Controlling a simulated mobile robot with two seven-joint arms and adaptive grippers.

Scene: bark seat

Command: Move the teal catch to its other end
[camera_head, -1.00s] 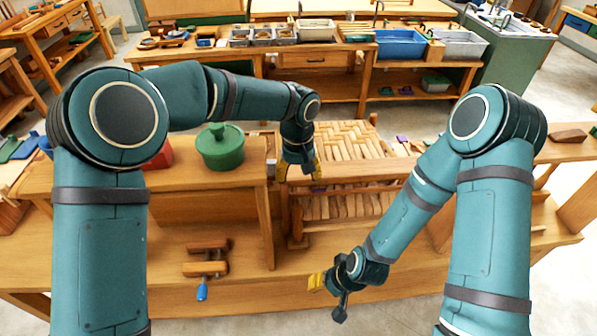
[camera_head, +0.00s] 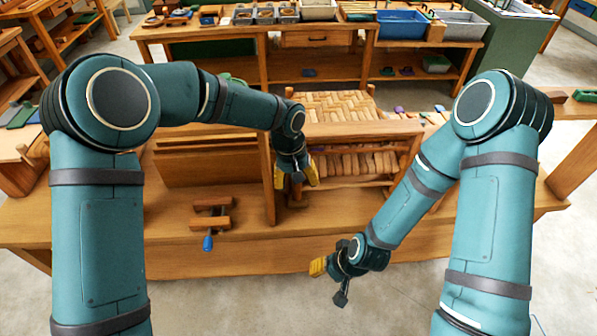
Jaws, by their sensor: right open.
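I cannot make out the teal catch in the head view; it may be hidden or too small. The woven bark seat (camera_head: 335,104) sits on the wooden workbench (camera_head: 150,222), with a wooden frame of slats below it. My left gripper (camera_head: 298,175) points down in front of the left end of this frame, its yellow fingers apart, with nothing seen between them. My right gripper (camera_head: 322,280) is open and empty, low in front of the bench's front edge. Its yellow fingertip points left.
A wooden clamp with a blue handle (camera_head: 208,242) lies on the bench left of the seat. A green pot (camera_head: 232,80) is mostly hidden behind my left arm. Blue and grey bins stand behind. The floor in front is clear.

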